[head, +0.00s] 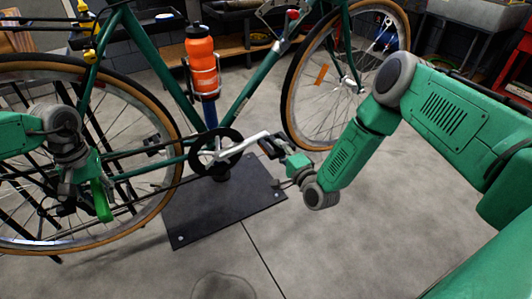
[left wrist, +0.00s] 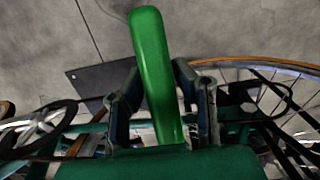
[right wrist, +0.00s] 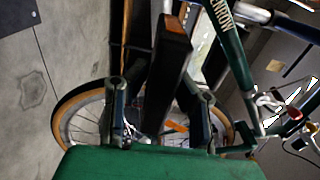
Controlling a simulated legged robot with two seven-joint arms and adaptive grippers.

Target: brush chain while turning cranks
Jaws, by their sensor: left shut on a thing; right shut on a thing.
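The green brush handle (head: 101,205) hangs at the rear wheel in the head view; it also stands up between the fingers in the left wrist view (left wrist: 155,70). My left gripper (head: 90,185) is shut on it, near the chain's rear end. I cannot make out the bristles or whether they touch the chain. The chain (head: 165,189) runs from the chainring (head: 205,152) back to the rear wheel. The silver crank (head: 240,146) points right and slightly up. My right gripper (head: 283,158) is shut on the black pedal (head: 268,149), which fills the jaws in the right wrist view (right wrist: 168,75).
The green bike stands over a dark base plate (head: 228,207). An orange bottle (head: 202,65) sits on its frame. The rear wheel (head: 150,105) is close around my left gripper; the front wheel (head: 293,95) is behind my right arm. The floor at front is clear.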

